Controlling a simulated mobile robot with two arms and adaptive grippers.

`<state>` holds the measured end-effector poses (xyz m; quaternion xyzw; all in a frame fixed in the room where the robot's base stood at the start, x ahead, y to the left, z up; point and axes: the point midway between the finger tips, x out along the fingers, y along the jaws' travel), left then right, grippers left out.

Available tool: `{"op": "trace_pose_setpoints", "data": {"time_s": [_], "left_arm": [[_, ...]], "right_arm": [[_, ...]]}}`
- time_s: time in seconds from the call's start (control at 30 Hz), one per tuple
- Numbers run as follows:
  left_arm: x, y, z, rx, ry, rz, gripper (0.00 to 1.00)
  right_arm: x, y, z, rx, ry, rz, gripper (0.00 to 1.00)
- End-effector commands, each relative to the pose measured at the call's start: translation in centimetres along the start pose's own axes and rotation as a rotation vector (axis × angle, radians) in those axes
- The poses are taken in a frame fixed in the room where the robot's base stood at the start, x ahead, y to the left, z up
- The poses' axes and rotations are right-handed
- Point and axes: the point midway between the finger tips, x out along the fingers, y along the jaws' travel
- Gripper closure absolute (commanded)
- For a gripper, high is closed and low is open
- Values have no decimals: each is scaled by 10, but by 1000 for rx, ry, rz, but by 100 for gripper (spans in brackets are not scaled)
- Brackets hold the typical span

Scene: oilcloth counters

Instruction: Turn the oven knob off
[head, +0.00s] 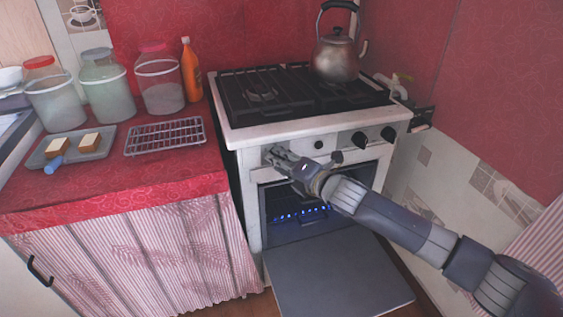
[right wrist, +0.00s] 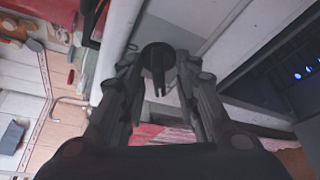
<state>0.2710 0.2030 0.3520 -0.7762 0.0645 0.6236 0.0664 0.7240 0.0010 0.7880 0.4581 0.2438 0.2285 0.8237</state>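The white stove (head: 240,137) has a front panel with several dark knobs, such as one at the right (head: 388,134). My right gripper (head: 275,155) is at the left end of this panel and covers what lies behind it in the head view. In the right wrist view, a dark round knob (right wrist: 158,58) with a raised grip bar sits between the fingertips. The fingers of the right gripper (right wrist: 157,72) stand apart on both sides of the knob, with small gaps showing. The oven door (head: 340,280) hangs open and blue flames (head: 303,213) burn inside. My left gripper is out of view.
A kettle (head: 337,58) stands on the hob at the back right. The red-covered counter (head: 110,190) at the left holds a wire rack (head: 165,136), a tray (head: 92,145) with bread, jars and an orange bottle (head: 190,72). The lowered door occupies the floor space before the stove.

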Motion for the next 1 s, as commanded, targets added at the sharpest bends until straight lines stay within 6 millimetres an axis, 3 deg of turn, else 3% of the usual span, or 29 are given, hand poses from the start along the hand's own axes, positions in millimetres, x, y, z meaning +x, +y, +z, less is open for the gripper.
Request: {"op": "trace_pose_setpoints", "data": {"time_s": [0.2, 0.33, 0.37, 0.77, 1.0], "left_arm": [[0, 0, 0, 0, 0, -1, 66], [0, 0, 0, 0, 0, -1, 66], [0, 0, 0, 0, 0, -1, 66], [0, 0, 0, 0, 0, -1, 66], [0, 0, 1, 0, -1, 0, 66]], "right_arm": [[0, 0, 0, 0, 1, 1, 70], [0, 0, 0, 0, 0, 1, 97], [0, 0, 0, 0, 0, 1, 100], [0, 0, 0, 15, 1, 7, 100], [0, 0, -1, 111, 2, 47, 100]]}}
